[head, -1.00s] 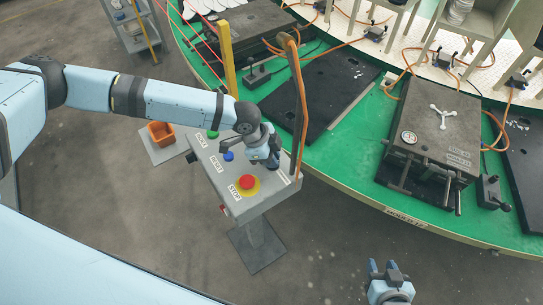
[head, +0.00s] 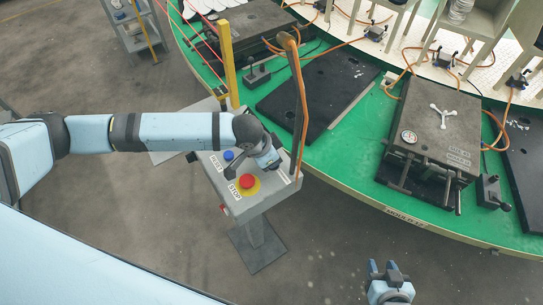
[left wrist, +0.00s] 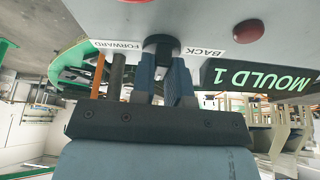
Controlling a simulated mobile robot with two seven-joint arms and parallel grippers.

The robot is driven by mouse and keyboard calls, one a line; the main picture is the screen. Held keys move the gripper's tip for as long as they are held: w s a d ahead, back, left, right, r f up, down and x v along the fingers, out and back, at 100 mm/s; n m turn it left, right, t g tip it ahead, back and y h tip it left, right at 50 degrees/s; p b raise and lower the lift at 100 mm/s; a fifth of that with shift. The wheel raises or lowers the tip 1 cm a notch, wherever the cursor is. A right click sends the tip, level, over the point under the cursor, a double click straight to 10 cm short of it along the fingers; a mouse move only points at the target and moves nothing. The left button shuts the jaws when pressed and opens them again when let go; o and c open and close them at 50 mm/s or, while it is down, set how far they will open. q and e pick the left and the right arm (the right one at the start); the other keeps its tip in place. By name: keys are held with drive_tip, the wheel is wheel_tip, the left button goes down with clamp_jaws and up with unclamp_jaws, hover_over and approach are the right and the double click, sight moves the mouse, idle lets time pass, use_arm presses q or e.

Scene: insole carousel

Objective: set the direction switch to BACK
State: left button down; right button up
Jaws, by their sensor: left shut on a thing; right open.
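The direction switch is a dark knob (left wrist: 160,42) on the grey control box (head: 257,204), between the FORWARD label (left wrist: 115,46) and the BACK label (left wrist: 204,52) in the left wrist view. My left gripper (left wrist: 163,70) is shut on this knob, with a finger on each side. Which label the knob points to I cannot tell. In the head view my left gripper (head: 272,163) is over the box's right side and hides the switch. My right gripper (head: 388,268) is open and empty at the bottom, away from the box.
The box carries a red stop button (head: 247,181) on yellow and a blue button (head: 228,155) close to my left gripper. A post with an orange cable (head: 301,100) stands right behind the box. The green carousel (head: 345,155) with moulds lies beyond.

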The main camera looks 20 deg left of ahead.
use_arm(q)
drive_tip(key=shift+d+n+t+y, duration=0.15)
drive_tip(key=shift+n+y, duration=0.25)
drive_tip(key=shift+n, duration=0.75)
drive_tip(key=shift+a+n+t+y, duration=0.1)
drive_tip(key=shift+n+t+y, duration=0.25)
drive_tip(key=shift+n, duration=0.8)
use_arm(e)
drive_tip(key=shift+r, duration=0.15)
use_arm(q)
drive_tip(key=c, duration=1.1)
unclamp_jaws()
drive_tip(key=b+v, duration=0.1)
drive_tip(key=v, duration=1.3)
drive_tip(key=shift+d+b, duration=0.15)
drive_tip(key=shift+b, duration=0.15)
use_arm(e)
drive_tip(key=shift+f+n, duration=0.3)
drive_tip(key=shift+f, duration=0.15)
